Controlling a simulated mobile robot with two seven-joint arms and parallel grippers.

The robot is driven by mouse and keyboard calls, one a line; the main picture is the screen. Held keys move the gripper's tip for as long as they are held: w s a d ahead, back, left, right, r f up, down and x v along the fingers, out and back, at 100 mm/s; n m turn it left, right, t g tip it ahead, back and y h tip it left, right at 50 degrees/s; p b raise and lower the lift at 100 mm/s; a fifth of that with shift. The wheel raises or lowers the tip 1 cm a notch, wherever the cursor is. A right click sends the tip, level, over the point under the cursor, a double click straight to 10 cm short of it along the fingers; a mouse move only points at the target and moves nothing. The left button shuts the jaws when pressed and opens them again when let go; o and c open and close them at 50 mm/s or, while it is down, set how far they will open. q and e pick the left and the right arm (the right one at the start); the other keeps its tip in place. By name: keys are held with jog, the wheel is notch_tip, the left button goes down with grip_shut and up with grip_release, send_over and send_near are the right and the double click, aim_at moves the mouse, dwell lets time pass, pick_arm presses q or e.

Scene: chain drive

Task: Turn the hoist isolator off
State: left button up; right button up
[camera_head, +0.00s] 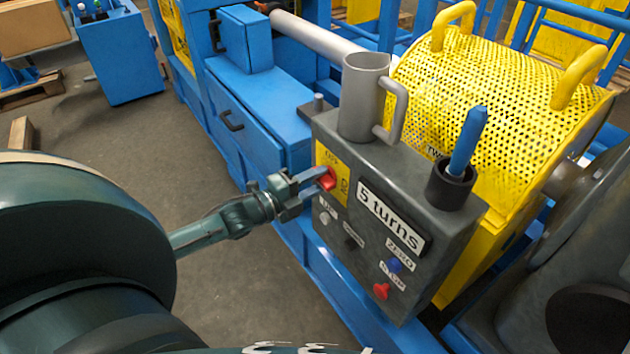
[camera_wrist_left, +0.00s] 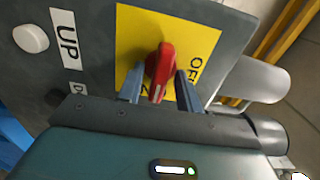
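The hoist isolator is a red rotary knob (camera_head: 326,180) on a yellow plate (camera_head: 336,158) on the left part of the grey control box. It shows close up in the left wrist view (camera_wrist_left: 160,70), its handle running roughly up and down in that picture. Part of an "OFF" label shows to its right there; other lettering is hidden. My left gripper (camera_head: 318,181) is at the knob, with one finger on each side (camera_wrist_left: 160,88). Narrow yellow gaps show between fingers and knob, so it looks open around it. My right gripper is not in view.
The grey control box (camera_head: 420,275) carries a "5 turns" sign (camera_head: 390,221), several small buttons, a grey mug-like cup (camera_head: 362,95) and a blue-handled tool in a black holder (camera_head: 466,145). A yellow perforated guard (camera_head: 490,90) stands behind. Open floor (camera_head: 225,280) lies left of the blue frame.

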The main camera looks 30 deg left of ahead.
pick_arm(q)
grip_shut()
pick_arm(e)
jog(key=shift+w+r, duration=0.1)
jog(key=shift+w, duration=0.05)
